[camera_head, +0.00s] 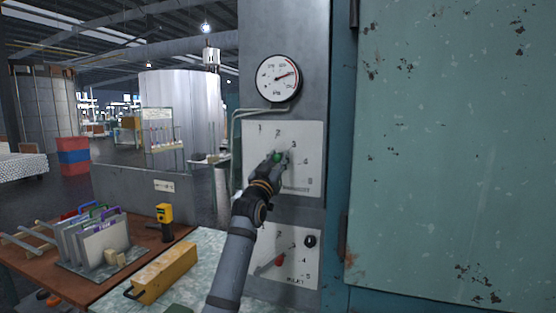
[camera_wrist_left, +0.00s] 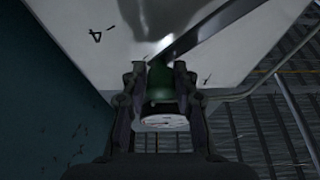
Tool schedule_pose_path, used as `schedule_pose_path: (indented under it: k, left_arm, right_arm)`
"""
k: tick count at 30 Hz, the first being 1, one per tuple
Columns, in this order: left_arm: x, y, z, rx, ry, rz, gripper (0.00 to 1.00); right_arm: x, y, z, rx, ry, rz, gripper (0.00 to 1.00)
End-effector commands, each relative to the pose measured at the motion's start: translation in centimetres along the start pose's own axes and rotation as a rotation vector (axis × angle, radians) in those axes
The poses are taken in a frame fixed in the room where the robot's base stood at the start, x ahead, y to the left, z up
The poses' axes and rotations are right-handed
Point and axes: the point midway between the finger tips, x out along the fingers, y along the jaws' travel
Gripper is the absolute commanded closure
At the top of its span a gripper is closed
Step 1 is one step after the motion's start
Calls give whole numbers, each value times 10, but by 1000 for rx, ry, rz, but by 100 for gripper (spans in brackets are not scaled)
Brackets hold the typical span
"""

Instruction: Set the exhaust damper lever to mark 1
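The upper white panel (camera_head: 310,134) on the grey column carries marks 1 to 5 in an arc. A lever with a green knob (camera_head: 278,157) is on it. My left gripper (camera_head: 277,161) is at this knob and hides much of the lever. In the left wrist view the green knob (camera_wrist_left: 160,82) sits between the two fingers of my left gripper (camera_wrist_left: 160,72), which appear closed against its sides. A dark lever bar (camera_wrist_left: 215,28) runs up and right from there, and mark 4 (camera_wrist_left: 97,35) shows at left. The exact mark the lever points to is hidden. My right gripper is out of view.
A round gauge (camera_head: 278,78) is above the panel. A lower panel (camera_head: 292,275) has a red knob (camera_head: 280,260) and a black knob (camera_head: 310,241). A big green cabinet (camera_head: 450,150) fills the right. A table (camera_head: 130,262) with racks and a yellow box (camera_head: 165,271) is at left.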

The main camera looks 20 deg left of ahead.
Motion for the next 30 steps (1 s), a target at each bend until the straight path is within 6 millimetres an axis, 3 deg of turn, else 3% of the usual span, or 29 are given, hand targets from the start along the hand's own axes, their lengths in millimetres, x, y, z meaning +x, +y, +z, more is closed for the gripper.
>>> schedule_pose_path:
  k: [3, 17, 24, 30]
  left_arm:
    - [0, 0, 1, -1, -1, 0, 100]
    - [2, -4, -4, -38, -3, -15, 100]
    - [7, -19, -16, -169, -2, -70, 100]
    - [10, -38, -23, -318, -2, -134, 100]
  right_arm:
    - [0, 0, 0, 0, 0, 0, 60]
    - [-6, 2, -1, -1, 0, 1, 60]
    - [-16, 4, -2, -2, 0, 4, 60]
    - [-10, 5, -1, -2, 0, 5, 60]
